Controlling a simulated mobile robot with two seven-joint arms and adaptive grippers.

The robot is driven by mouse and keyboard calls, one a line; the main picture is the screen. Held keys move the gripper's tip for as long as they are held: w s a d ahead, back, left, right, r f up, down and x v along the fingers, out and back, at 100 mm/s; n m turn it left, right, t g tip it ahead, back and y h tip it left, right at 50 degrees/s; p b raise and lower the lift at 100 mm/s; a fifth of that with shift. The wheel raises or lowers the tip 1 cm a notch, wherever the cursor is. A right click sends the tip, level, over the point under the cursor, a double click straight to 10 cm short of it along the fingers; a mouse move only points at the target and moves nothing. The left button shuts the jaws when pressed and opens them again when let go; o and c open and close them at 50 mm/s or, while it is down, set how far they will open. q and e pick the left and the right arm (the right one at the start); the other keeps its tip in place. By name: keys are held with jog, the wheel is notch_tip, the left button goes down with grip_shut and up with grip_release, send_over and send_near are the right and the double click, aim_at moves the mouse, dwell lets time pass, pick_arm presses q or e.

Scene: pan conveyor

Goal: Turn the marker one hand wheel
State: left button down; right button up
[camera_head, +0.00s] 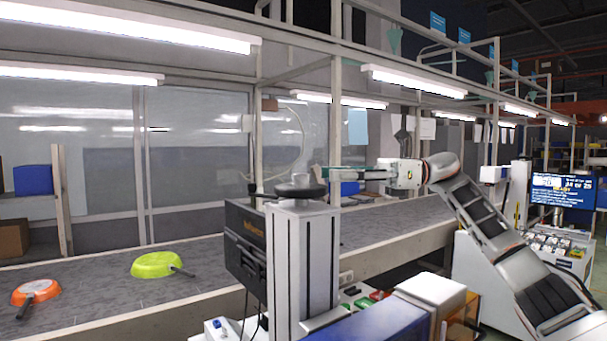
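A dark grey hand wheel (300,190) lies flat on top of a pale upright column (303,255) in the middle of the view. A lighter knob stands up from its top. I cannot make out a marker number on it. My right gripper (325,173) comes in from the right and points left, with its fingertips close to the right side of the knob, at about its height or slightly above. I cannot tell whether they touch the wheel, or how wide the fingers are apart. My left gripper is not in view.
A grey conveyor (110,285) runs behind the column, carrying an orange pan (38,290) and a lime-green pan (153,264). A black box (245,243) is on the column's left. A screen (562,190) and a control panel (555,243) stand at right.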

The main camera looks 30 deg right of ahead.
aim_at(301, 184)
jog(key=shift+p+x, duration=0.4)
jog(key=shift+x, duration=3.55)
jog(key=shift+s, duration=0.1)
jog(key=shift+c, duration=0.5)
jog(key=c, duration=1)
